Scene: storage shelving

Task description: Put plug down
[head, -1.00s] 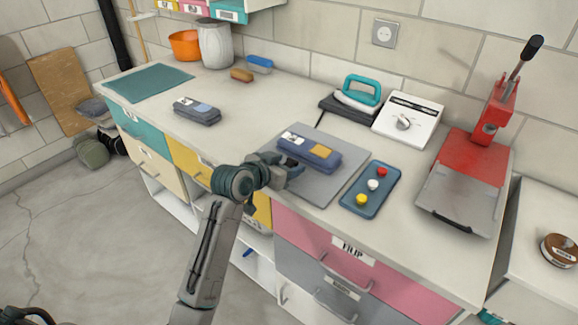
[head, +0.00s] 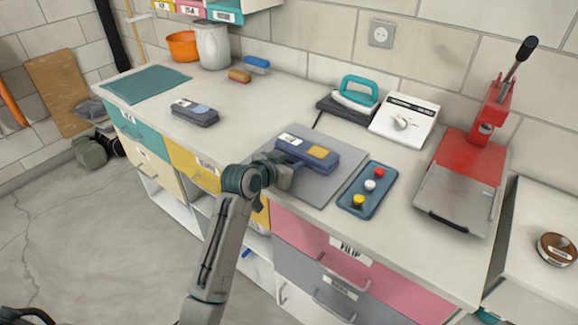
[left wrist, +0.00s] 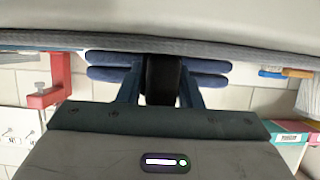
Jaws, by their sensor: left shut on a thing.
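My left gripper (head: 283,174) is at the front side of a blue box (head: 322,160) with a yellow patch, over the grey mat (head: 318,188). In the left wrist view its two blue-grey fingers (left wrist: 160,90) are shut on a dark, rounded thing, which I take to be the plug (left wrist: 160,76). The blue box (left wrist: 108,73) shows behind on both sides. The plug cannot be made out in the head view. Whether it touches the mat or the box, I cannot tell. My right gripper is out of view.
A blue tray (head: 354,205) with red, white and yellow knobs lies right of the mat. A red press (head: 468,155) stands right. A grey box (head: 194,115) lies left, with clear countertop (head: 235,120) between.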

